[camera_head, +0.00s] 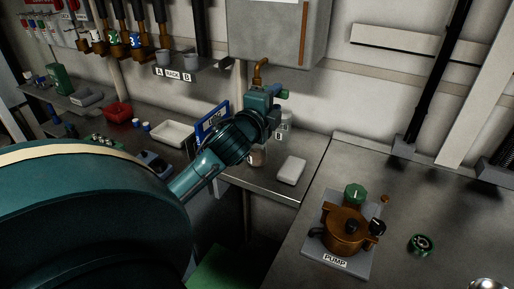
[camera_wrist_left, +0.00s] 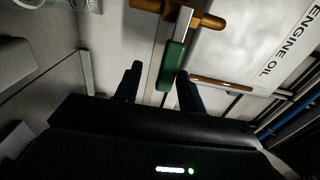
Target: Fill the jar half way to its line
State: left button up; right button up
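My left gripper (camera_head: 278,94) is at the tap under the grey tank (camera_head: 280,30), near the end of its brass pipe (camera_head: 260,70). In the left wrist view the tank is marked ENGINE OIL (camera_wrist_left: 290,30). The tap's green handle (camera_wrist_left: 173,65) lies between my two dark fingers (camera_wrist_left: 160,85), which stand apart; a gap shows at the left finger, and contact at the right one is unclear. A small jar-like vessel with brownish contents (camera_head: 258,157) stands on the bench below, partly hidden by my gripper. Its line cannot be made out. My right gripper is not in view.
A white block (camera_head: 291,170) lies near the bench's front edge. A pale tray (camera_head: 172,134) and a blue LOGS holder (camera_head: 212,121) are to the left. A brass pump (camera_head: 346,236) sits on the right-hand bench, beside a green ring (camera_head: 421,244).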

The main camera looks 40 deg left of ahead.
pick_arm(q)
jog(key=p+v, duration=0.1)
jog(key=v, duration=0.5)
jog(key=shift+s+r+p, duration=0.35)
jog(key=shift+s+r, duration=0.05)
jog(key=shift+r, duration=0.05)
jog(key=shift+d, duration=0.1)
